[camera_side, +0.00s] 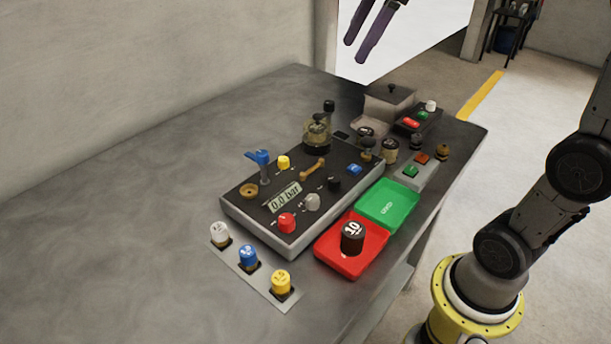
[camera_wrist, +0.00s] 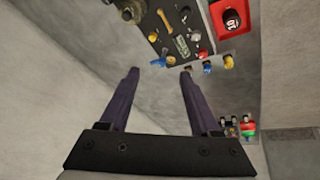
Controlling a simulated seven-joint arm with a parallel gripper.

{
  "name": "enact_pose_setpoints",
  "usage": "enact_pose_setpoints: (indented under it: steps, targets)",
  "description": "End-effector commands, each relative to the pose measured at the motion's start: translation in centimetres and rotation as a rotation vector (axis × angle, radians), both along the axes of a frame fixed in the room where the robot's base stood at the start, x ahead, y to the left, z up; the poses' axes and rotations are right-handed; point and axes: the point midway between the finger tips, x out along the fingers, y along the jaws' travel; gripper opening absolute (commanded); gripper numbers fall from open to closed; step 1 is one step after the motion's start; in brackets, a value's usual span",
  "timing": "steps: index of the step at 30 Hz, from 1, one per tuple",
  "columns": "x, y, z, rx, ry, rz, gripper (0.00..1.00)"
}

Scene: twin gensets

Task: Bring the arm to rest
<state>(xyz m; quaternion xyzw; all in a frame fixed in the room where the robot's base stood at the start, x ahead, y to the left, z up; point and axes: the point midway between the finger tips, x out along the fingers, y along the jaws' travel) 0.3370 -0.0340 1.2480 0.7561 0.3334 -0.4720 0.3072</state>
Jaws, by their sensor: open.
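My gripper (camera_side: 356,50) shows at the top edge of the side view, with two dark purple fingers pointing down and to the left. It is high above the table (camera_side: 150,200) and apart from everything on it. In the wrist view the gripper (camera_wrist: 160,74) has its fingers spread wide with nothing between them. My arm's lower links show at the right of the side view; the middle of the arm is out of the picture.
A control panel (camera_side: 274,219) with knobs, a gauge and a blue lever stands mid-table. A red tray (camera_side: 330,254) holds a black cap marked 10; a green tray (camera_side: 390,202) adjoins it. Coloured knobs stand on a front strip (camera_side: 240,267). The table's left part is clear.

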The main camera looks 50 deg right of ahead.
Motion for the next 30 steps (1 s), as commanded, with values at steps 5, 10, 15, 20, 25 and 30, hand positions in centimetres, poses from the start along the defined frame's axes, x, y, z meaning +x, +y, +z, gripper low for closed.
enact_pose_setpoints:
  steps: [5,10,15,20,25,30]
  targets:
    - [-7.1,3.9,-2.0,-0.011,-0.017,-0.118,0.64]
    - [-12.5,5.1,-6.0,0.009,-0.033,-0.291,0.64]
    - [-16.6,4.8,-11.4,0.060,-0.044,-0.521,0.64]
    - [-18.0,3.7,-15.6,0.116,-0.024,-0.764,0.64]
    - [-17.3,3.4,-15.7,0.178,-0.039,-0.898,0.64]
    - [-17.3,3.4,-15.7,0.188,-0.038,-0.916,0.64]
